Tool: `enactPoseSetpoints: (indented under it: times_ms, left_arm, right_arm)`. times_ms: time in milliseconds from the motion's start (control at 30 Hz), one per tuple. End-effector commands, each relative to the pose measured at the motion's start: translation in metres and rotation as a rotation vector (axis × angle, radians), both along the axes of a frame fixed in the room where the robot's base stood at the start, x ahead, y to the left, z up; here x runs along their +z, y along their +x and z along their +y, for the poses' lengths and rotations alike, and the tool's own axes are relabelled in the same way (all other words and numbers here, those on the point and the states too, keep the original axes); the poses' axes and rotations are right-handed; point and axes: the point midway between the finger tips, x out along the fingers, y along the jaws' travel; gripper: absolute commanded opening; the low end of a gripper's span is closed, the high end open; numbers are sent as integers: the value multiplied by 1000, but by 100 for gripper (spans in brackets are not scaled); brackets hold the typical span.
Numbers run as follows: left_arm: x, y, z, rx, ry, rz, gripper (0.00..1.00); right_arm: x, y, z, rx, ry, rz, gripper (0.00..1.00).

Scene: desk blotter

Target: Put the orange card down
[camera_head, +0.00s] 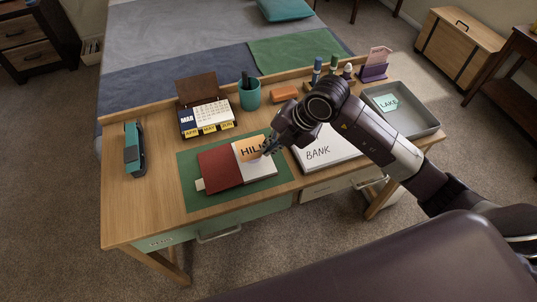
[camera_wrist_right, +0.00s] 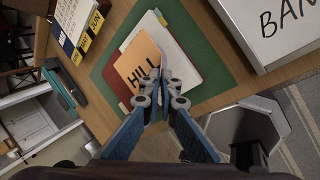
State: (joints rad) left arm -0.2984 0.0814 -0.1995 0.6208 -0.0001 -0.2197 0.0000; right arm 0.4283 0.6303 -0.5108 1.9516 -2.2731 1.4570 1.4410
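The orange card (camera_head: 249,149) bears the word HILL. It is over the white page of an open red-covered notebook (camera_head: 220,169), on the green blotter (camera_head: 192,189). My right gripper (camera_head: 269,147) is at the card's right end, with its fingers close together on that edge. In the right wrist view the fingertips (camera_wrist_right: 166,84) pinch the end of the orange card (camera_wrist_right: 140,66) beside the last letters. I cannot tell whether the card touches the page or is slightly above it. My left gripper is not in view.
A white BANK board (camera_head: 322,155) lies right of the blotter. A grey tray (camera_head: 412,121) holds a LAKE card. A calendar (camera_head: 206,117), teal cup (camera_head: 249,95) and orange block (camera_head: 284,94) stand behind. A stapler (camera_head: 134,148) is at left, with bare wood around it.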

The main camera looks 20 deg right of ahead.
Motion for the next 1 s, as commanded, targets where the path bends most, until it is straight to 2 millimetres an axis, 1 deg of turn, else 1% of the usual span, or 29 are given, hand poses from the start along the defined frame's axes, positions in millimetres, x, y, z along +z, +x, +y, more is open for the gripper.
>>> enactPoseSetpoints:
  times_ms: [33, 133, 200, 300, 533, 667, 700, 767, 1000]
  left_arm:
    - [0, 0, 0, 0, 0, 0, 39]
    - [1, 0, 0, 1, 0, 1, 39]
    - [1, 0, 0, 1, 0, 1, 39]
    - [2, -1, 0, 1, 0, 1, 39]
    - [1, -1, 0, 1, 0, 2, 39]
    - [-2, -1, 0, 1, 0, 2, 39]
    - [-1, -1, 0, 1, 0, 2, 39]
    - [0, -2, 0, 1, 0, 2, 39]
    - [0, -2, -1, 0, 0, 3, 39]
  right_arm:
    - [-9, -2, 0, 1, 0, 6, 0]
    - [-25, -2, 0, -1, 0, 6, 0]
    - [-33, -1, 1, 1, 1, 5, 0]
    - [-39, -1, 0, 0, 0, 3, 0]
    - [-39, -1, 0, 0, 0, 1, 0]
    - [-43, -1, 0, 0, -1, 2, 0]
    - [-42, -1, 0, 0, 0, 1, 6]
    - [-42, -1, 0, 0, 0, 1, 12]
    - [-41, -1, 0, 0, -1, 2, 12]
